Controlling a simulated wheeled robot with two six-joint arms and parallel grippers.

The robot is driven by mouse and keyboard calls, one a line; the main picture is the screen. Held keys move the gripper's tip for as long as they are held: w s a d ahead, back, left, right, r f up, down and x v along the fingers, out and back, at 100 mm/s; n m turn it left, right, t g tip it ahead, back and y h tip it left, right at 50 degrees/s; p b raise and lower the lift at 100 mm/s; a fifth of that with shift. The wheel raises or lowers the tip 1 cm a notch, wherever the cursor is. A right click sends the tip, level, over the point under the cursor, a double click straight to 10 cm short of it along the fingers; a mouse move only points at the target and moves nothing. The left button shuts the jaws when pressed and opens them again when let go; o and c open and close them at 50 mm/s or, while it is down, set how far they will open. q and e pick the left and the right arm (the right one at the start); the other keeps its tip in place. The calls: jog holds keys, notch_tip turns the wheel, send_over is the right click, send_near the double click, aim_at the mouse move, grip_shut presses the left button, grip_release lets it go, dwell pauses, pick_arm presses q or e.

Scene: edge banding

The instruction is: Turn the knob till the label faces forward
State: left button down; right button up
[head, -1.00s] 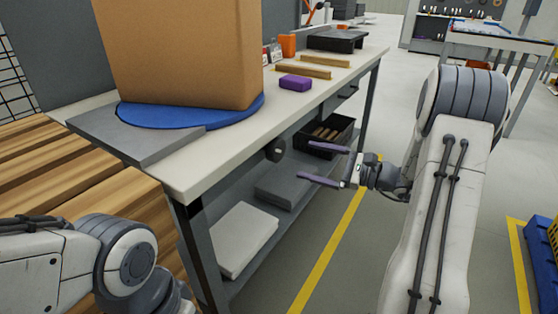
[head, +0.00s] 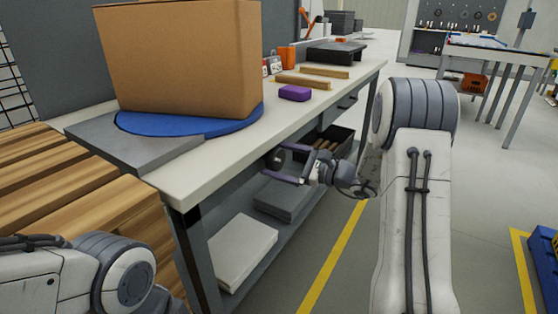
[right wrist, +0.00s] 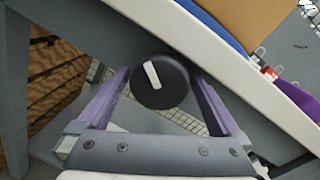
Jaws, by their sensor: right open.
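A black round knob (right wrist: 168,92) with a white pointer mark sits on the front of the workbench; the mark leans up and left in the right wrist view. It also shows in the head view (head: 279,157). My right gripper (right wrist: 160,76) is open, with its purple fingers on either side of the knob; contact cannot be told. It also shows in the head view (head: 273,163). A brown cardboard box (head: 185,60) stands on a blue turntable (head: 190,126). No label shows on its visible sides. My left gripper is out of view.
A lower shelf holds a white slab (head: 242,248) and a dark bin (head: 335,142).

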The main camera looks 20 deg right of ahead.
jog(key=c, duration=1.2)
jog(key=shift+o, duration=0.2)
jog(key=shift+r+m+p, duration=0.1)
jog(key=shift+m+p, duration=0.4)
jog(key=shift+p, duration=0.2)
jog(key=m+p, duration=0.6)
jog(key=p, duration=0.1)
jog(key=shift+m+t+p, duration=0.3)
jog(key=shift+m, duration=0.1)
jog(key=shift+m+t+p, duration=0.3)
jog(key=shift+m+p, duration=1.2)
jog(key=shift+m, duration=0.2)
jog(key=shift+f, duration=0.2)
jog(key=o, duration=1.2)
jog(key=shift+c, duration=0.2)
jog(key=shift+d, duration=0.1)
jog(key=r+v, duration=0.1)
jog(key=v, duration=0.9)
jog(key=shift+s+f, duration=0.15)
jog(key=shift+f, duration=0.3)
